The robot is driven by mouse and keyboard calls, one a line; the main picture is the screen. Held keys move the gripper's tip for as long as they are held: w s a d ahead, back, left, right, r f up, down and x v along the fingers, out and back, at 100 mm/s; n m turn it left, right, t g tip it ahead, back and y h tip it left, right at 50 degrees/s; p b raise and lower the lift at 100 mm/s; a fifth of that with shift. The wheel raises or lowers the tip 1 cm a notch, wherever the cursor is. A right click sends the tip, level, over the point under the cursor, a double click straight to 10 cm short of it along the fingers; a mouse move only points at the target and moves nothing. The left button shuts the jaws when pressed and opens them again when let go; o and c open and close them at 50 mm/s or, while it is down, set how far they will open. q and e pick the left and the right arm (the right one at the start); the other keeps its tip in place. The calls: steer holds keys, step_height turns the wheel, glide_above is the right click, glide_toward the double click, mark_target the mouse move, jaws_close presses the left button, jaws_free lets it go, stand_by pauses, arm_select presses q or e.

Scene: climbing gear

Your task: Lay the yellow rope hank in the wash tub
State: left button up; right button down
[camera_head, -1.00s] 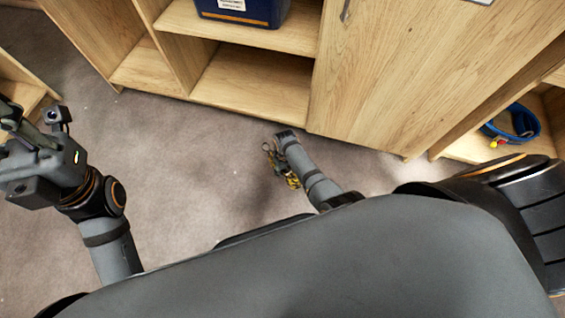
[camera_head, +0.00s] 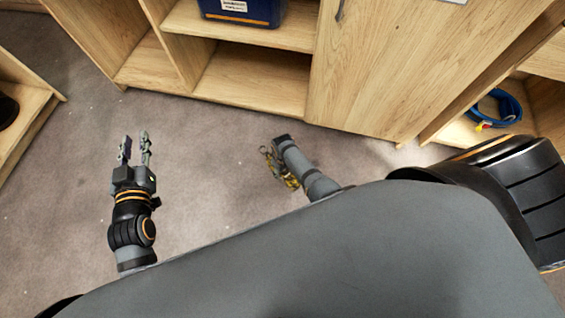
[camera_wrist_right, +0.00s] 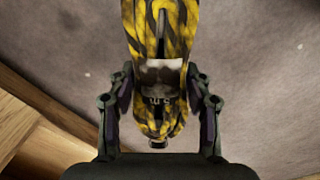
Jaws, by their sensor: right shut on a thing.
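The yellow rope hank (camera_wrist_right: 161,30), yellow with black markings and a pale band round its middle, fills the centre of the right wrist view. My right gripper (camera_wrist_right: 160,108) is shut on it, one finger on each side.
A wooden cabinet (camera_head: 247,80) with open shelves and a closed door (camera_head: 400,60) stands ahead. A blue bin (camera_head: 243,12) sits on its upper shelf. Another shelf unit (camera_head: 35,130) is at the left. Carpet between is clear.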

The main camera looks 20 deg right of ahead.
arm_select(q)
steer(key=s+f+g, duration=0.3)
steer(key=f, duration=0.4)
steer(key=shift+s, duration=0.25)
steer(key=shift+a+r, duration=0.1)
